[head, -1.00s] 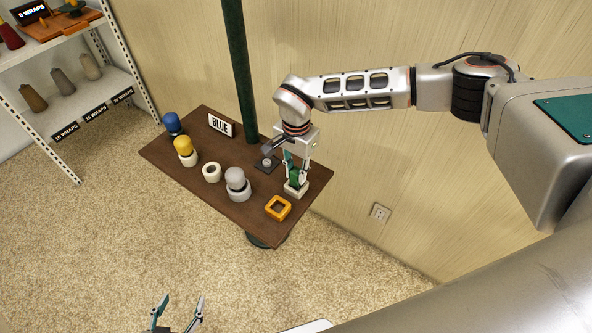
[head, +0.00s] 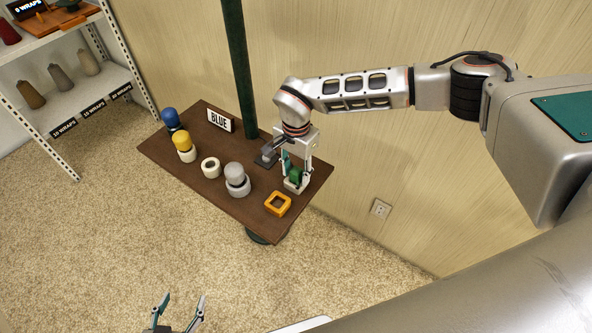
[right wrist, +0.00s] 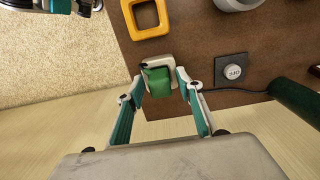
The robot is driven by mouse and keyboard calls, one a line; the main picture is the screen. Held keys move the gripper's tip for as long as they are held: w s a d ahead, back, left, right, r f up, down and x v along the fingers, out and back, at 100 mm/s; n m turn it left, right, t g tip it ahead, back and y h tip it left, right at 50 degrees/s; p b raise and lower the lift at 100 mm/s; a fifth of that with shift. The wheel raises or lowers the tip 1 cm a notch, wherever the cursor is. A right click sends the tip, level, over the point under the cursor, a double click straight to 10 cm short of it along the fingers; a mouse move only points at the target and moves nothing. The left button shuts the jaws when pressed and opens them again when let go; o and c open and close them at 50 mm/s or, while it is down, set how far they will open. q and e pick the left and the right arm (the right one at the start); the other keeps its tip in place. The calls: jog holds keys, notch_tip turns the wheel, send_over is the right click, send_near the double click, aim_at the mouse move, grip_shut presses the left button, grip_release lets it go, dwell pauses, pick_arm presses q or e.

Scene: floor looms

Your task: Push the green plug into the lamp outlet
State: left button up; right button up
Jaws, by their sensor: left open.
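The green plug (right wrist: 158,82) shows between the fingers of my right gripper (right wrist: 161,82) in the right wrist view. My right gripper is shut on it, pointing down at the table's right end in the head view (head: 297,172). A cream-white block (head: 292,188), which I take for the lamp outlet, lies right under the plug on the table; its pale rim (right wrist: 150,62) shows around the plug. I cannot tell how deep the plug sits in it. My left gripper (head: 182,302) is open and empty at the bottom of the head view, away from the table.
On the brown table (head: 228,153) are a yellow square ring (head: 278,211), a grey-topped piece (head: 236,180), a white ring (head: 210,167), and yellow and blue pieces. A switch marked OFF (right wrist: 232,71) lies near the plug. A green pole (head: 238,70) stands behind; a wall outlet (head: 381,208) is at right.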

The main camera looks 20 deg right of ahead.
aim_at(296, 170)
dwell(0.3)
notch_tip(296, 170, up, 12)
dwell(0.5)
dwell(0.4)
